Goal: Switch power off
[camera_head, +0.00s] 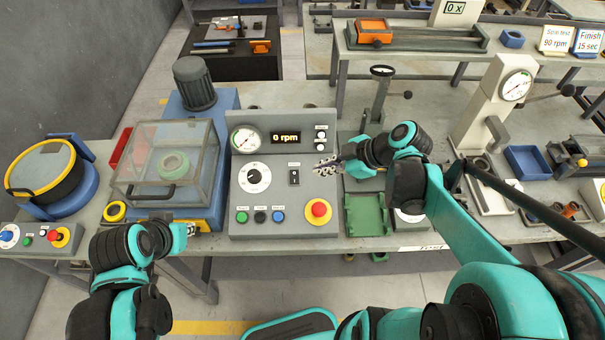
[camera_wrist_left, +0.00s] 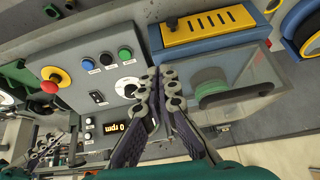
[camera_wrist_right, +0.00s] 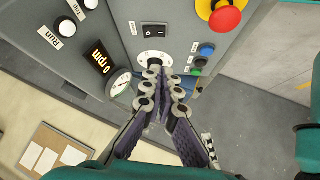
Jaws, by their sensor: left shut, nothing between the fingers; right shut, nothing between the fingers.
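The grey control panel (camera_head: 310,214) stands in the middle of the bench in the head view. Its small black rocker switch (camera_head: 294,177) sits right of the white dial (camera_head: 254,177); the rocker also shows in the right wrist view (camera_wrist_right: 154,30) and the left wrist view (camera_wrist_left: 98,97). Which way the rocker is tipped is too small to tell. My right gripper (camera_head: 325,167) is shut and empty, just right of the rocker in the head view; contact cannot be told. My left gripper (camera_head: 188,229) is shut and empty, low left near the bench's front edge. The display (camera_head: 286,138) reads 0 rpm.
A red emergency button (camera_head: 319,208) sits below the rocker, with green, black and blue buttons (camera_head: 260,217) to its left. A clear-lidded machine (camera_head: 135,185) stands left of the panel. A green fixture (camera_head: 367,214) and a press (camera_head: 482,115) stand to the right.

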